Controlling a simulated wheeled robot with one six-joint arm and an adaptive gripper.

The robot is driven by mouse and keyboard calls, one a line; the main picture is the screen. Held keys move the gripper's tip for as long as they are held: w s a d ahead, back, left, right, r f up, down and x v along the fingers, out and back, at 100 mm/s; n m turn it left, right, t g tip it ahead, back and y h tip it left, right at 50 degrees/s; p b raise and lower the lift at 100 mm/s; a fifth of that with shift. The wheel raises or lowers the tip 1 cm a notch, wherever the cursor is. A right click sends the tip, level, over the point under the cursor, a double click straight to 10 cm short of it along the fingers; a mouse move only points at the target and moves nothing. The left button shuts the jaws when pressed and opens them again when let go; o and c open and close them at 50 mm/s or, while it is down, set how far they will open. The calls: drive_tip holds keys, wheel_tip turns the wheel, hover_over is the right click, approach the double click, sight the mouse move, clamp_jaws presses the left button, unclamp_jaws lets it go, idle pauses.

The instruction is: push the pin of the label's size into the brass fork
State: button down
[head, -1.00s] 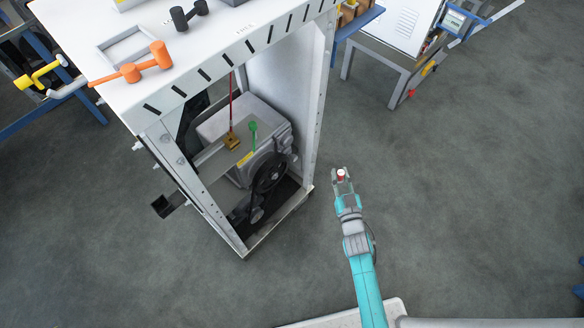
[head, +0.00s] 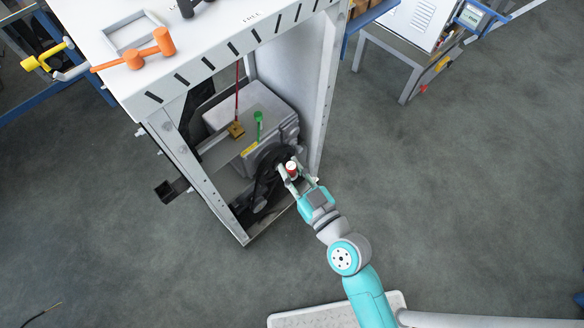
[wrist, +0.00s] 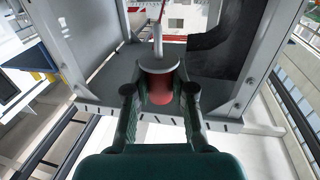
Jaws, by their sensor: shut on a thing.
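My gripper (head: 289,177) is shut on a pin (head: 292,165) with a red and pale head, at the front opening of the white cabinet. In the wrist view the pin shows between the fingers (wrist: 159,92) as a grey disc, a red part and a pale shank pointing away. The brass fork (head: 236,130) sits inside the cabinet on the grey machine, at the foot of a thin red rod (head: 237,92). It is apart from the pin, beyond it and to its left. A yellow label (head: 249,150) lies near the fork; its writing is too small to read.
A green-headed piece (head: 258,117) stands beside the fork. A black wheel (head: 268,168) is in front of the machine, close to my gripper. The cabinet's right post (head: 326,95) and slotted top edge (head: 215,60) bound the opening. An orange mallet (head: 135,58) lies on top.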

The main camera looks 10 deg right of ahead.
idle(0.4)
drive_tip(key=shift+s+a+f+x, duration=0.35)
drive_tip(key=shift+a+x, duration=0.35)
drive_tip(key=shift+x, duration=3.2)
drive_tip(key=shift+s+a+f+x, duration=0.35)
drive_tip(key=shift+a+x, duration=0.35)
drive_tip(key=shift+x, duration=3.25)
drive_tip(key=shift+s+a+f+x, duration=0.2)
drive_tip(key=shift+a+f+x, duration=0.4)
drive_tip(key=shift+x, duration=3.3)
drive_tip(key=shift+a+f, duration=0.15)
drive_tip(key=shift+f, duration=0.8)
drive_tip(key=c, duration=0.9)
unclamp_jaws()
drive_tip(key=shift+s+f, duration=0.1)
drive_tip(key=v, duration=1.1)
drive_tip(key=shift+s+d, duration=0.25)
drive_tip(key=shift+s, duration=0.1)
